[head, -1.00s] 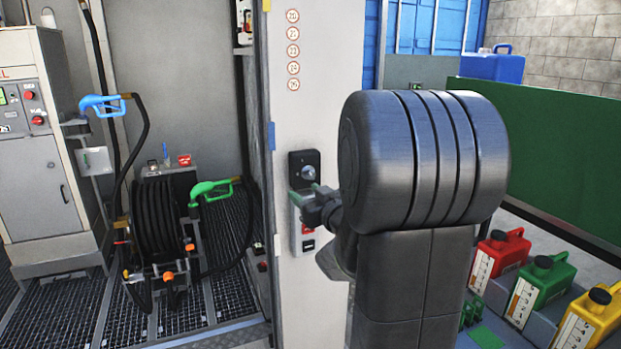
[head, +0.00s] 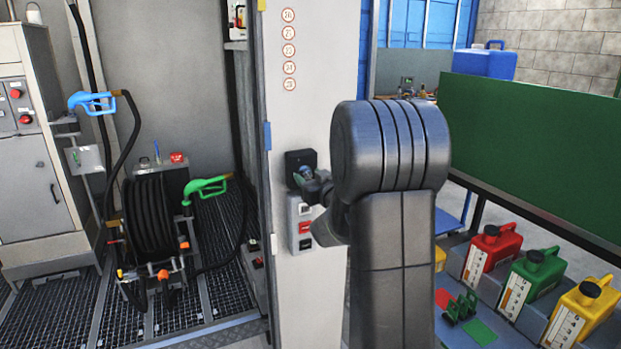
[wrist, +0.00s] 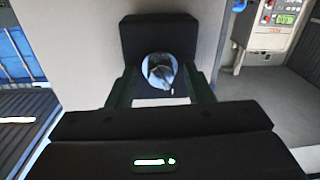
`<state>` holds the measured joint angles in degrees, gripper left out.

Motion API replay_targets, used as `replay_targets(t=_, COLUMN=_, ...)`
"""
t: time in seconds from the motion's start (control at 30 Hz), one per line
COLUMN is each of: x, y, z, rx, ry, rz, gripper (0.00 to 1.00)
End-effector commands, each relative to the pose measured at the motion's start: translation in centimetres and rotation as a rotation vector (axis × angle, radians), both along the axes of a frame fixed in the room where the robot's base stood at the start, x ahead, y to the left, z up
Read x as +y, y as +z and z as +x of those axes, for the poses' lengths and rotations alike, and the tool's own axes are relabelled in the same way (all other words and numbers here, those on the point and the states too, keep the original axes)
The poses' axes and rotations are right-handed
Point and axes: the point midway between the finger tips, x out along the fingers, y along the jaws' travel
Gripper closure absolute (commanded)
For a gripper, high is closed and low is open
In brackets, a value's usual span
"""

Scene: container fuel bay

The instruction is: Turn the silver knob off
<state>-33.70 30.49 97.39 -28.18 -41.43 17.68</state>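The silver knob (wrist: 160,70) is round and shiny, mounted on a black plate (wrist: 158,36) in the wrist view. In the head view the black plate (head: 299,156) is on the pale post, and the knob (head: 306,170) is partly hidden by my gripper (head: 310,183). In the wrist view my gripper (wrist: 162,84) is open, with one dark green finger to the left of the knob and one to the right. Gaps show between the fingers and the knob, so I see no contact.
A switch box (head: 305,228) with a red button sits on the pale post (head: 330,90) below the knob. A hose reel (head: 150,215) and grey cabinet (head: 25,170) stand left. Red (head: 490,255), green (head: 530,280) and yellow (head: 583,312) canisters stand right.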

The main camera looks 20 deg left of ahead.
Motion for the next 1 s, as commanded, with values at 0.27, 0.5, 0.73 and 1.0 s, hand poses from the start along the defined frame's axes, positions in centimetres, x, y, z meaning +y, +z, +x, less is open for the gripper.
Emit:
replay_targets(t=0.27, x=-0.02, y=0.01, z=-0.03, rx=0.000, ry=0.000, rz=0.000, gripper=0.97)
replay_targets(t=0.5, x=-0.03, y=-0.16, z=-0.03, rx=-0.023, ry=0.000, rz=-0.019, gripper=0.96)
replay_targets(t=0.73, x=-0.04, y=-0.45, z=-0.04, rx=-0.113, ry=0.001, rz=-0.094, gripper=0.96)
replay_targets(t=1.0, x=-0.06, y=-0.48, z=-0.02, rx=-0.295, ry=0.000, rz=-0.248, gripper=0.96)
